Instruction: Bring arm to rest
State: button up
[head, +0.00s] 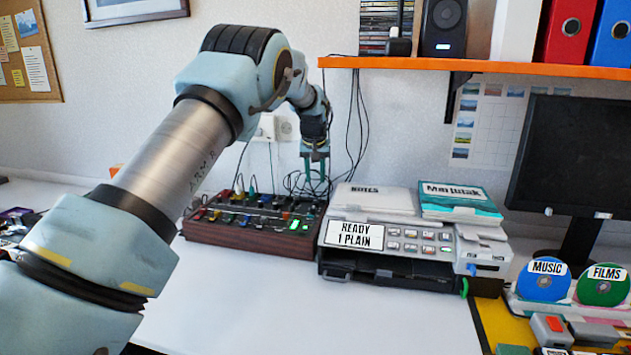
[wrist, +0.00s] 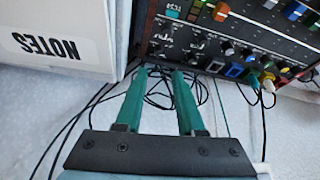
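My arm reaches from the lower left across the desk in the head view. My gripper (head: 315,180) hangs fingers down at the back right of the wooden-sided mixer (head: 215,232), close to the wall. In the wrist view my gripper (wrist: 158,72) has two green fingers standing apart with nothing between them but dark cables behind. The mixer's knobs and plugs (wrist: 235,50) lie just beyond the fingertips there. From these views I cannot tell whether the fingers touch the mixer or the cables.
A printer (head: 400,240) stands right of the mixer, with a notes box (head: 372,198) on top. An orange shelf (head: 480,66) overhangs at right. Loose cables (head: 355,130) hang by the wall. A monitor (head: 570,155) and discs (head: 543,282) stand far right. The front desk (head: 300,310) is clear.

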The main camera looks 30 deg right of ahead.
dwell(0.3)
jog(key=s+a+r+n+y+p, duration=0.1)
jog(key=a+n, duration=0.1)
jog(key=a, duration=1.3)
jog(key=s+a+r+n, duration=0.1)
jog(key=a+r, duration=0.1)
jog(key=a, duration=1.2)
jog(key=s+a+f+n+g+y, duration=0.1)
jog(key=s+a+f+n+g, duration=0.1)
jog(key=s+a, duration=2)
jog(key=shift+s+f+p, duration=0.35)
jog(key=shift+f+p, duration=0.05)
jog(key=shift+f, duration=0.05)
